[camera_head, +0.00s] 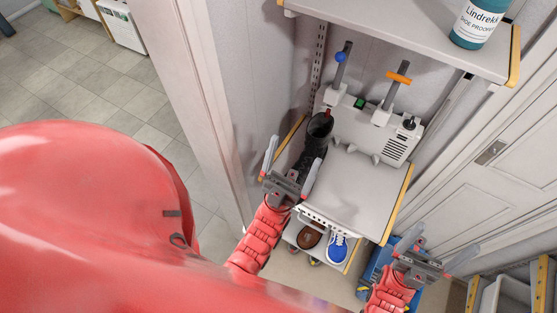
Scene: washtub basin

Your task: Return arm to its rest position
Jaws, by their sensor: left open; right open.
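My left gripper (290,172) is open at the front left of the middle shelf. Whether the fingers touch the boot I cannot tell. My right gripper (433,249) is open and empty at the lower right, in front of the shelf's right side and above a blue container (378,262). Both arms are red. A large red part of my own body fills the lower left and hides the floor there.
A white machine (363,130) with upright posts stands at the back of the middle shelf (362,190). A teal bottle (478,22) stands on the upper shelf (405,32). A white door frame (195,90) stands left.

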